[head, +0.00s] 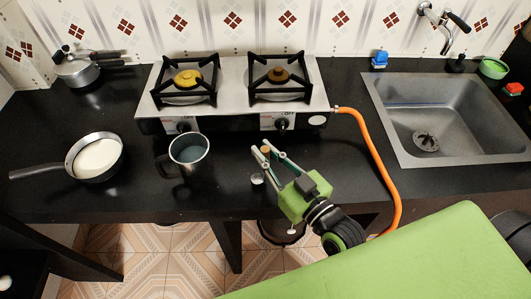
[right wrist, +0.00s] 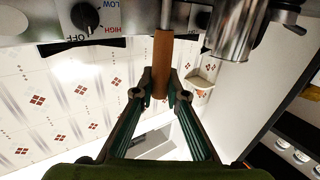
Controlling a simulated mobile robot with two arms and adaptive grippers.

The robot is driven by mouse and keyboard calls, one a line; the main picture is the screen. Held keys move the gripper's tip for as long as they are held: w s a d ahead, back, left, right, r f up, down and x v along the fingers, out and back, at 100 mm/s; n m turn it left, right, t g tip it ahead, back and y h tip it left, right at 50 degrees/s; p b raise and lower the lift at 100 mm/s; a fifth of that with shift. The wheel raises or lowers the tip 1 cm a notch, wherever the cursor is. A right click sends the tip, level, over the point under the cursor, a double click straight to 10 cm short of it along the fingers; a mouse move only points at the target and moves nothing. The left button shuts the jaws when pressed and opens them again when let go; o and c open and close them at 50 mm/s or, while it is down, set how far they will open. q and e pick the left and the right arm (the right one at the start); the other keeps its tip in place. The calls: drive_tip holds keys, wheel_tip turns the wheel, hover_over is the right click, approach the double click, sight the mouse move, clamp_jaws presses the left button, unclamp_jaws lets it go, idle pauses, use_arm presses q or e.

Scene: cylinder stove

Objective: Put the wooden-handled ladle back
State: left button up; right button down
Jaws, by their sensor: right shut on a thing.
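The wooden-handled ladle has a brown handle, whose end shows in the head view (head: 266,149) between the fingertips of my right gripper (head: 264,152). In the right wrist view the brown handle (right wrist: 162,62) runs upright between the fingers, with a thin metal shaft beyond it. My right gripper is shut on this handle, above the front of the counter and in front of the stove. A small silvery cup (head: 257,179) just below the fingers looks like the ladle's bowl. The rest of the shaft is hidden in the head view. My left gripper is not in view.
A metal mug (head: 189,152) stands left of my gripper. A pan with white contents (head: 97,156) is further left. The two-burner stove (head: 233,110) is behind, with an orange hose (head: 376,150) to the right. The sink (head: 450,118) is at right. A pot (head: 283,232) is below the counter.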

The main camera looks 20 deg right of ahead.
drive_tip(key=shift+f, duration=0.2)
drive_tip(key=shift+f, duration=0.2)
drive_tip(key=c, duration=2)
unclamp_jaws()
drive_tip(key=shift+r, duration=0.2)
drive_tip(key=shift+b+v, duration=1.05)
drive_tip(key=shift+v, duration=4.95)
